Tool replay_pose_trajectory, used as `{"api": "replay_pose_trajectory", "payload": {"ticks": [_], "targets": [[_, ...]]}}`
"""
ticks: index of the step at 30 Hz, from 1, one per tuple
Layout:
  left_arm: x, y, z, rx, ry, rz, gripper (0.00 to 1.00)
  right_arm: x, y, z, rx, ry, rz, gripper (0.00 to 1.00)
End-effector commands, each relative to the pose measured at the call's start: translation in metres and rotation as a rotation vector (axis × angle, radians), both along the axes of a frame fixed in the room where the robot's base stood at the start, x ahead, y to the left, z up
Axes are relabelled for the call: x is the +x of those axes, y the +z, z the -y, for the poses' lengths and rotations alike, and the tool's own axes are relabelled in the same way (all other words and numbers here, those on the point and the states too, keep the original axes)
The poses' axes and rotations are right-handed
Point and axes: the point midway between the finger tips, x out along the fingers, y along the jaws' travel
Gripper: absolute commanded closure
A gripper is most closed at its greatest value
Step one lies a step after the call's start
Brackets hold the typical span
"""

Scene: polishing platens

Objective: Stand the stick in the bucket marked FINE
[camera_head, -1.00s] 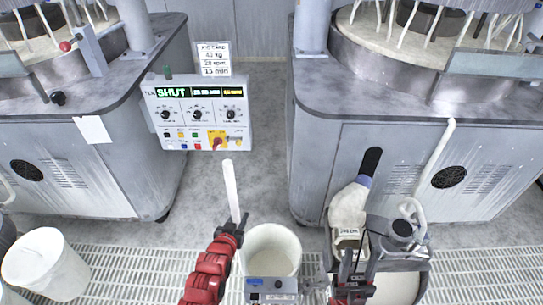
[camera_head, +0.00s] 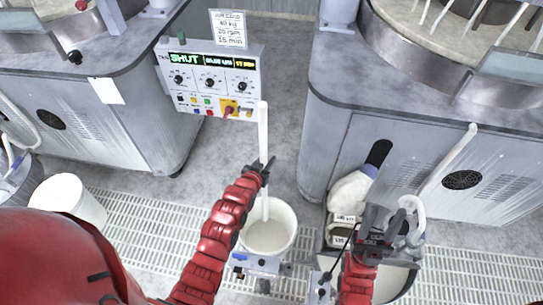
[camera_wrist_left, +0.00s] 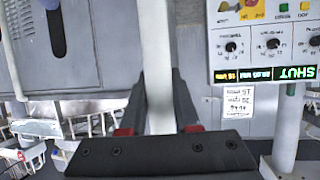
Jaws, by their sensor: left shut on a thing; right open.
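My left gripper (camera_head: 262,168) is shut on a long white stick (camera_head: 263,130) and holds it close to upright. In the left wrist view the stick (camera_wrist_left: 156,50) runs between the two dark fingers (camera_wrist_left: 158,105). A white bucket (camera_head: 245,247) with pale contents stands below. The stick's lower end shows against the bucket's mouth; I cannot tell whether it is inside or above it. No FINE marking is readable on any bucket. My right gripper (camera_head: 374,243) is open, in front of the equipment at the right.
Another white bucket (camera_head: 68,198) stands on the left of the floor grating (camera_head: 130,220). A control panel (camera_head: 212,80) reading SHUT stands between two grey polishing machines. A cloth-like white item (camera_head: 350,192) and a pale-filled container (camera_head: 392,284) are at the right.

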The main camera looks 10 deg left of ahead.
Motion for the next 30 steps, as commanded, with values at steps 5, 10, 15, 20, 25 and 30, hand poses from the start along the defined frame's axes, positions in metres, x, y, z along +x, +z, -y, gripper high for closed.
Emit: {"api": "replay_pose_trajectory", "payload": {"ticks": [5, 10, 15, 20, 25, 30], "targets": [[0.0, -0.012, 0.001, 0.0, -0.001, 0.003, 1.0, 0.0, -0.007, 0.0, 0.0, 0.0, 0.0, 0.53], [0.0, -0.026, 0.001, 0.0, -0.001, 0.003, 1.0, 0.0, -0.014, 0.0, 0.0, 0.0, 0.0, 0.53], [0.0, -0.043, 0.001, 0.0, -0.001, -0.001, 1.0, 0.0, -0.022, 0.0, 0.0, 0.0, 0.0, 0.53], [0.0, -0.056, 0.001, -0.001, -0.001, 0.002, 1.0, 0.0, -0.029, 0.0, 0.0, 0.0, 0.0, 0.53], [0.0, -0.073, 0.001, -0.001, 0.0, 0.004, 1.0, 0.0, -0.044, 0.0, 0.0, 0.0, 0.0, 0.53], [0.0, -0.088, 0.001, 0.0, 0.0, 0.004, 1.0, 0.0, -0.058, 0.0, 0.0, 0.0, 0.0, 0.53]]}}
